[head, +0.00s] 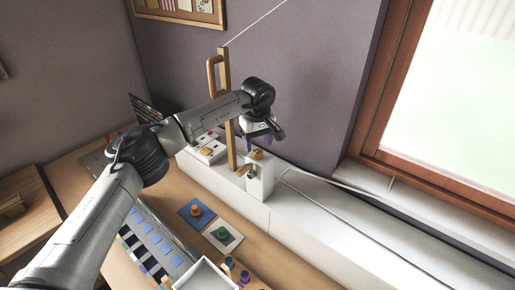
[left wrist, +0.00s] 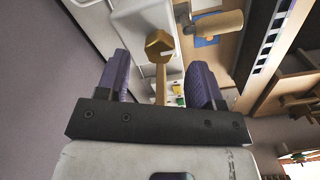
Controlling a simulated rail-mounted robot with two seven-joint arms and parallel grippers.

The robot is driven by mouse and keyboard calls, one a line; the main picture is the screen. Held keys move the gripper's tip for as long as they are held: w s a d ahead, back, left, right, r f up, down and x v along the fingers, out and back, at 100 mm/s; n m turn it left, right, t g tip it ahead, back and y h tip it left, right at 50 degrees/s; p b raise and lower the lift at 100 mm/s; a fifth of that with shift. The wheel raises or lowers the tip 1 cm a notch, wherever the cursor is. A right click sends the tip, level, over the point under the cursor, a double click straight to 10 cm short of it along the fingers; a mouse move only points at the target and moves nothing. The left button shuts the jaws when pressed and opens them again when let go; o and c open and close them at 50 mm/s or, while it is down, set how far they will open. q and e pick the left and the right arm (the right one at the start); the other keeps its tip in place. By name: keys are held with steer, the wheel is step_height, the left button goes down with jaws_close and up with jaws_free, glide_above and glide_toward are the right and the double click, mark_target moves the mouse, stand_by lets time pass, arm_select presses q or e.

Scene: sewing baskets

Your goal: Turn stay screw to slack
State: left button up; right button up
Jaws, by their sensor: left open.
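A gold-brown stay screw (head: 257,155) sits on top of a white block (head: 263,183) on the white ledge by the wall. In the left wrist view a gold screw head with a stem (left wrist: 160,46) shows between my finger pads, beyond their tips or near them; I cannot tell whether they touch it. My left gripper (head: 260,141) is just above the white block, with its purple fingers pointing down. In the left wrist view its fingers (left wrist: 160,72) are apart. A wooden post (head: 227,110) with a handle stands left of the block. My right gripper is not in view.
A white line (head: 256,25) runs up right from the post's top. A window (head: 440,110) is at the right. On the table are a blue mat (head: 188,216), a white mat (head: 214,241) and a white tray (head: 205,277). The ledge right of the block carries a cable.

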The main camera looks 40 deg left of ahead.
mark_target(257, 151)
arm_select(q)
steer(key=shift+f, duration=1.6)
steer(key=c, duration=0.9)
